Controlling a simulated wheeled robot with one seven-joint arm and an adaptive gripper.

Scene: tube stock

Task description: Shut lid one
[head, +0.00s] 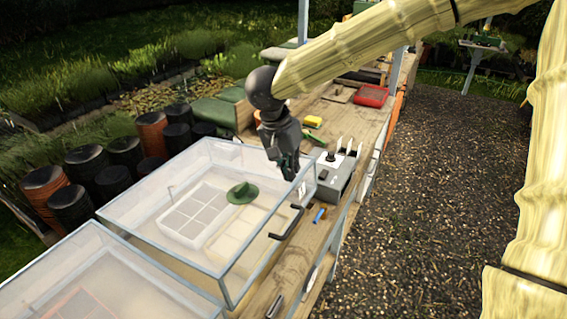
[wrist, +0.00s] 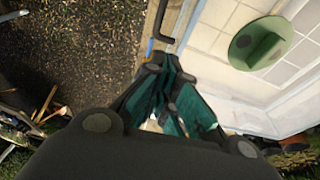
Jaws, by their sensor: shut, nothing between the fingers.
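A clear-walled box (head: 228,291) with a pale frame stands on the wooden bench in the head view, its pane sheet hard to make out. A black bar handle (head: 287,222) is on its right side, and a small white label is near its far right corner. I cannot tell whether the lid is fully down. The handle also shows in the wrist view (wrist: 164,24). My gripper (head: 287,172) points down at the box's far right corner, beyond the handle and apart from it. Its green-padded fingers (wrist: 172,95) are shut and empty. Whether they touch the frame is unclear.
A green domed object (head: 242,193) and white trays show through the box. A second clear box (head: 75,290) stands nearer left. A grey device (head: 338,175) is right of my gripper. A blue-and-orange item (head: 320,214) lies on the bench. The gravel path at right is open.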

